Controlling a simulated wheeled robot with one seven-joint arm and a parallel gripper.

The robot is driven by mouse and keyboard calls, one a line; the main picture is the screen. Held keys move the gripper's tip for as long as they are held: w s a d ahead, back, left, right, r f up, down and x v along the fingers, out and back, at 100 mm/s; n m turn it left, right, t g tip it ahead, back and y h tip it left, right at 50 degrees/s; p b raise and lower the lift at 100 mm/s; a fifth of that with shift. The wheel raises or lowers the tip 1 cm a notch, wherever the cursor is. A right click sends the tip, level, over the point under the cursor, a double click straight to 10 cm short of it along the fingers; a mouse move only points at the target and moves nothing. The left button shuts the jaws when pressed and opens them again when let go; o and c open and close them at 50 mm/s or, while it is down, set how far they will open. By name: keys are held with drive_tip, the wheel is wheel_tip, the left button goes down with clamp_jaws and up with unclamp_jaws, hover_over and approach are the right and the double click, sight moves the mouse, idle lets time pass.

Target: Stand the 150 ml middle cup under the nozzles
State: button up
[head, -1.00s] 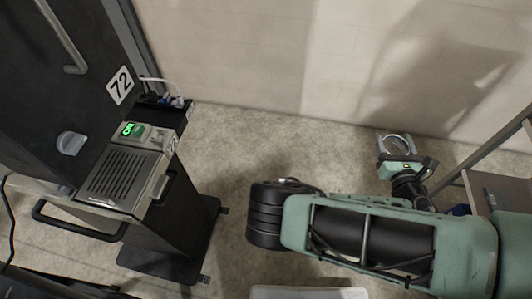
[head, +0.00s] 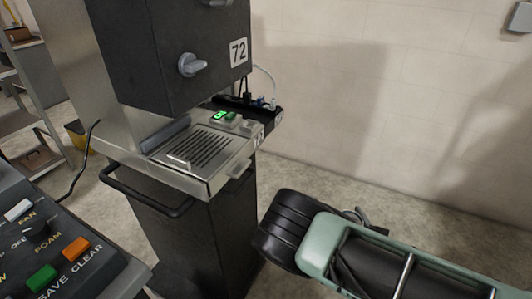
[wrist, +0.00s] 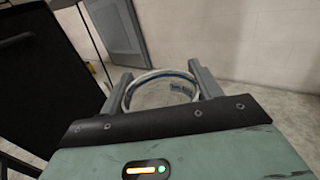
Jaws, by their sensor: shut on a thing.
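In the wrist view my gripper (wrist: 160,92) is shut on a clear cup (wrist: 158,95) with a blue line and small print near its rim. The cup sits between the two fingers and its lower part is hidden. The head view shows part of my arm at the lower right, but not the gripper or the cup. The dispenser marked 72 (head: 170,45) stands left of my arm in the head view. Its slotted drip tray (head: 198,148) is bare. A grey knob (head: 192,65) is on its front; I cannot make out the nozzles.
A green-lit display (head: 219,115) is beside the tray. A black rail handle (head: 140,195) juts from the stand's front. A control panel with coloured buttons (head: 62,250) fills the lower left. Metal shelves (head: 30,110) stand behind. Open floor lies right of the stand.

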drive_tip(key=w+a+r+n+g+y+b, duration=0.25)
drive_tip(key=a+r+n+y, duration=0.2)
drive_tip(key=a, duration=0.55)
drive_tip(key=w+a+r+n+g+y+b, duration=0.2)
drive_tip(key=a+r+n+g+y+b, duration=0.15)
drive_tip(key=a+r+y, duration=0.4)
drive_tip(key=s+a+r+n+g+y+b, duration=0.1)
drive_tip(key=s+a+r+n+g, duration=0.1)
drive_tip(key=r+g, duration=0.3)
drive_tip(key=s+a+r+n+g+b, duration=0.1)
drive_tip(key=s+a+r+n+g, duration=0.15)
drive_tip(key=r, duration=0.45)
drive_tip(key=s+a+r+n+g+y+b, duration=0.1)
drive_tip(key=s+a+r+n+g, duration=0.1)
drive_tip(key=a+r+g, duration=0.3)
drive_tip(key=shift+t, duration=0.95)
drive_tip(key=w+a+p, duration=0.1)
drive_tip(key=a+p, duration=0.2)
drive_tip(key=a, duration=0.2)
drive_tip(key=w+a+p, duration=0.1)
drive_tip(key=a+p, duration=0.2)
drive_tip(key=a, duration=0.2)
drive_tip(key=w+a+f+p, duration=0.1)
drive_tip(key=a+p, duration=0.2)
drive_tip(key=a, duration=0.2)
drive_tip(key=shift+f+p, duration=0.1)
drive_tip(key=shift+p, duration=0.25)
drive_tip(key=shift+f+b, duration=0.65)
drive_tip(key=shift+b, duration=0.4)
